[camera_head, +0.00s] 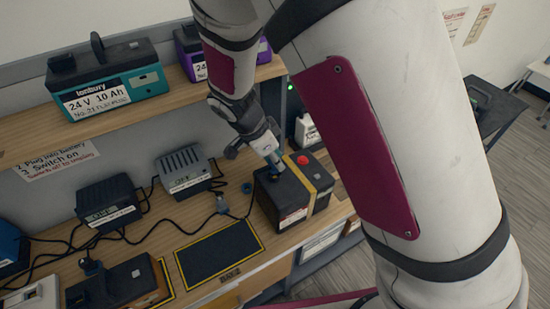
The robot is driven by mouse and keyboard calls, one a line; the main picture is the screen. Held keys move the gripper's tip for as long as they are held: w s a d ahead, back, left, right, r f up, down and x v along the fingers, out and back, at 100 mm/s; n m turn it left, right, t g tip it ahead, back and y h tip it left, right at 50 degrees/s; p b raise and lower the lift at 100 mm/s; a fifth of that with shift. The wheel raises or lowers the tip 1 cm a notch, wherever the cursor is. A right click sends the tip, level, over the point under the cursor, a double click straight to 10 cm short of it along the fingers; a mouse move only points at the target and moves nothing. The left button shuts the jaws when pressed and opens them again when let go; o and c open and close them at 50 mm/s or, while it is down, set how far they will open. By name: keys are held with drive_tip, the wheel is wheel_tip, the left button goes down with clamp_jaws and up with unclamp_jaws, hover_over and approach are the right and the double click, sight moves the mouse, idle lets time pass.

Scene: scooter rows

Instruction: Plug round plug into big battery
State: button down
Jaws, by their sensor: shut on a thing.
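A big black battery (284,198) with a yellow strap and a red button on top stands on the lower bench, right of centre. My gripper (271,158) reaches down over the left part of its top, with its fingers closed around a small dark blue plug (274,169). The plug is at or just above the battery's top; I cannot tell whether it is seated. Its shape and the socket are mostly hidden by the fingers.
Two dark chargers (108,202) and (185,171) stand at the back left, with loose black cables around them. Another battery (115,284) is front left. The shelf (150,107) is above.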

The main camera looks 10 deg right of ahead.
drive_tip(key=shift+f, duration=1)
drive_tip(key=c, duration=1.3)
unclamp_jaws()
drive_tip(key=shift+c, duration=0.2)
drive_tip(key=shift+r, duration=0.1)
drive_tip(key=v, duration=1.2)
